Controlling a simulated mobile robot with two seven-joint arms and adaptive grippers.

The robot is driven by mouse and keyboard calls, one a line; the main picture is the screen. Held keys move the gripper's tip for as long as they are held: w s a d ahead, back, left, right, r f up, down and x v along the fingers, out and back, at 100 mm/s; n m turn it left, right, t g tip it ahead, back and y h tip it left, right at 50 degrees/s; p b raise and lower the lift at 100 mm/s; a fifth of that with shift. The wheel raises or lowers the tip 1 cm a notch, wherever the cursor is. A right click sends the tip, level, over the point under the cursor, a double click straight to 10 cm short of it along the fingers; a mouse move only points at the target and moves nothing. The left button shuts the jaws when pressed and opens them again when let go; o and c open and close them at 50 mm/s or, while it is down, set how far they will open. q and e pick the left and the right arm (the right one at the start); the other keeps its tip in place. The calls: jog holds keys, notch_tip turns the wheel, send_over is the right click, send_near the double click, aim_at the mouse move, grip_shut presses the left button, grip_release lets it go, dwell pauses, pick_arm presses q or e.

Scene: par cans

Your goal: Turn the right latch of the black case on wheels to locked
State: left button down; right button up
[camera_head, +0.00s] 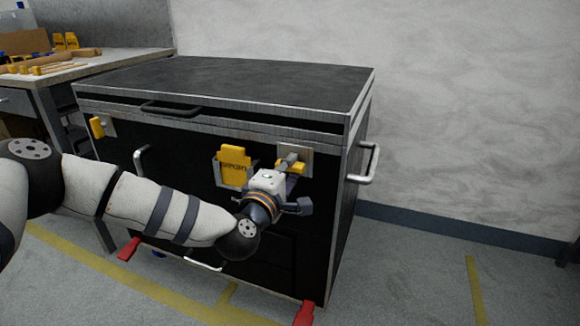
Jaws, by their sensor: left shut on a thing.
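The black case (272,88) with metal edges stands on the floor in the middle of the view, its lid down. The right latch (306,151) is a metal plate with a yellow handle on the upper right of the front face. My left gripper (288,165) reaches it from the front and is shut on the yellow handle, whose middle is partly hidden by the fingers. The left latch (97,127), also yellow, sits at the upper left of the front face and hangs roughly upright. My right gripper is out of view.
A yellow padlock-shaped piece (234,165) sits in a holder left of the right latch. A metal side handle (366,163) sticks out at right. Red wheel pedals (304,313) jut out below. A workbench (80,62) stands behind at left. The floor at right is free.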

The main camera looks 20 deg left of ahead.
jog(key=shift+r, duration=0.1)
pick_arm(q)
jog(key=m+p, duration=0.3)
jog(key=shift+r+m, duration=0.25)
jog(key=shift+m, duration=0.05)
jog(key=m+p, duration=0.3)
jog(key=m, duration=0.3)
jog(key=shift+p, duration=0.4)
jog(key=m+p, duration=0.2)
jog(key=m, duration=0.2)
jog(key=shift+f+m, duration=0.1)
jog(key=shift+m, duration=0.3)
jog(key=shift+f+m+p, duration=0.1)
jog(key=shift+m+p, duration=0.55)
jog(key=shift+m, duration=1.05)
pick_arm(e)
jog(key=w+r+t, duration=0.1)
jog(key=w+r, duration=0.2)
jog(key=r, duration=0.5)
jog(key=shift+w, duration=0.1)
pick_arm(q)
jog(key=c, duration=1.6)
grip_release()
